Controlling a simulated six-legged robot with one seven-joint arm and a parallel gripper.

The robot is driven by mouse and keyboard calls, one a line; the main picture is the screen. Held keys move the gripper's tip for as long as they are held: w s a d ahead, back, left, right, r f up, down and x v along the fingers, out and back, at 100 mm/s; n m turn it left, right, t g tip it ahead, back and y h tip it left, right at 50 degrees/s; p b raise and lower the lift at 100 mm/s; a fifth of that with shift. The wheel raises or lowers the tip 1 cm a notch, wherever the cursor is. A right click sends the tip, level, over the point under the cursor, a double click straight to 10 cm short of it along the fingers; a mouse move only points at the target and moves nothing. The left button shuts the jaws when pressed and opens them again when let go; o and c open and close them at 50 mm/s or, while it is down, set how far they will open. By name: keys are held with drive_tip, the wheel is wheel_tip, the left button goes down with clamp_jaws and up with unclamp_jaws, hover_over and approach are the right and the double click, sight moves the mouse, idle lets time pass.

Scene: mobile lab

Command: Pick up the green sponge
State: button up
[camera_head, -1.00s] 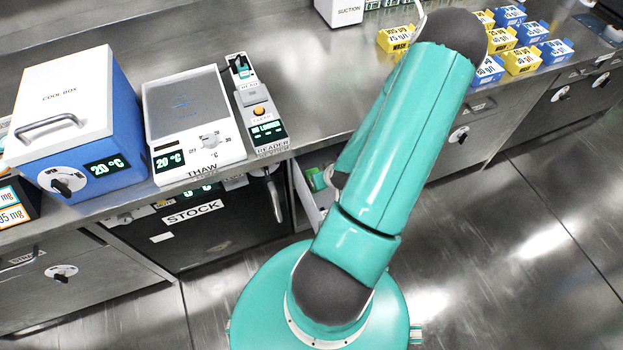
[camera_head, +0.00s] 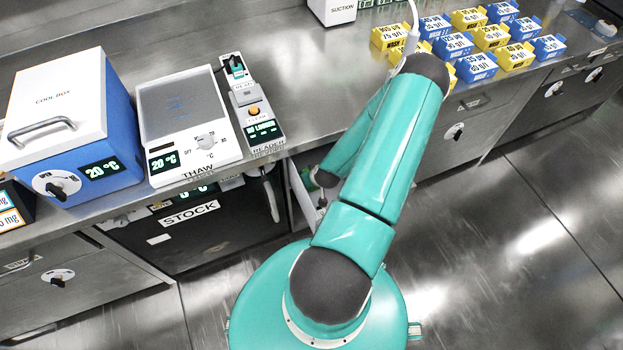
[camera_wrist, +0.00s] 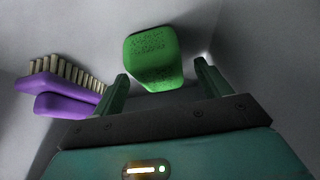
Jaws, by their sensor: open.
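The green sponge (camera_wrist: 152,57) lies in a pale-walled drawer, seen in the wrist view just beyond my gripper. My gripper (camera_wrist: 160,83) is open, with one finger on each side of the sponge's near end. I cannot tell whether either finger touches it. In the head view my arm hides the gripper and the sponge, and only part of the open drawer (camera_head: 302,199) shows.
A purple brush (camera_wrist: 62,92) with pale bristles lies left of my gripper, close to its left finger. Drawer walls stand close on both sides. The counter above holds a thaw plate (camera_head: 187,120), a reader (camera_head: 252,110) and several wash boxes (camera_head: 490,38).

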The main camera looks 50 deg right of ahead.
drive_tip(key=shift+w+d+f, duration=0.2)
drive_tip(key=shift+w+f, duration=0.15)
drive_tip(key=shift+f, duration=0.15)
drive_tip(key=c, duration=1.1)
drive_tip(key=shift+o, duration=0.2)
drive_tip(key=shift+r, duration=0.15)
drive_tip(key=shift+r, duration=0.5)
drive_tip(key=s, duration=0.2)
drive_tip(key=s+d, duration=0.1)
drive_tip(key=s, duration=0.2)
drive_tip(key=s+d, duration=0.1)
drive_tip(key=s, duration=0.2)
drive_tip(key=shift+s+d, duration=0.1)
drive_tip(key=shift+s, duration=0.1)
wheel_tip(320, 180, up, 14)
drive_tip(key=shift+w+f, duration=0.15)
drive_tip(key=shift+w, duration=0.15)
